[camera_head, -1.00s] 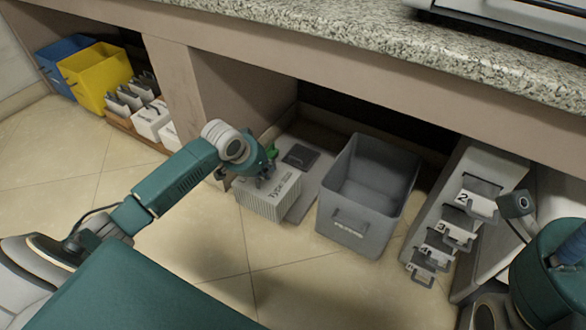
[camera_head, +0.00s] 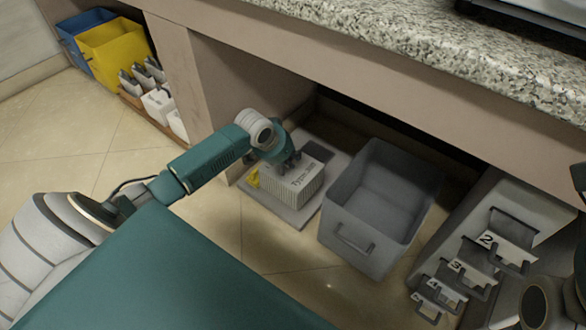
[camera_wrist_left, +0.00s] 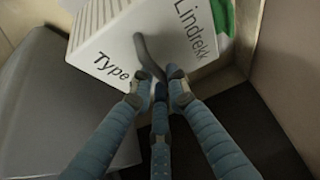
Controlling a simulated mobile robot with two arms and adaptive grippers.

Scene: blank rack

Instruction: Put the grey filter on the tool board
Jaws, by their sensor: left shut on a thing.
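The grey filter (camera_head: 302,184) is a pale ribbed box with "Type" lettering on top. My left gripper (camera_head: 287,163) is shut on its top handle. In the left wrist view, the fingers (camera_wrist_left: 160,90) meet at the dark curved handle, with the filter's lettered face (camera_wrist_left: 110,48) behind. The tool board (camera_head: 290,214) is a flat grey slab on the floor under the counter. The filter is over it and hides part of it; I cannot tell whether they touch. A yellow patch (camera_head: 253,179) shows at the filter's left.
A large open grey bin (camera_head: 370,238) stands close to the right of the board. Numbered handled drawers (camera_head: 480,262) are farther right. Yellow (camera_head: 113,50) and blue (camera_head: 68,40) bins stand at the far left. The counter (camera_head: 420,50) overhangs the board.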

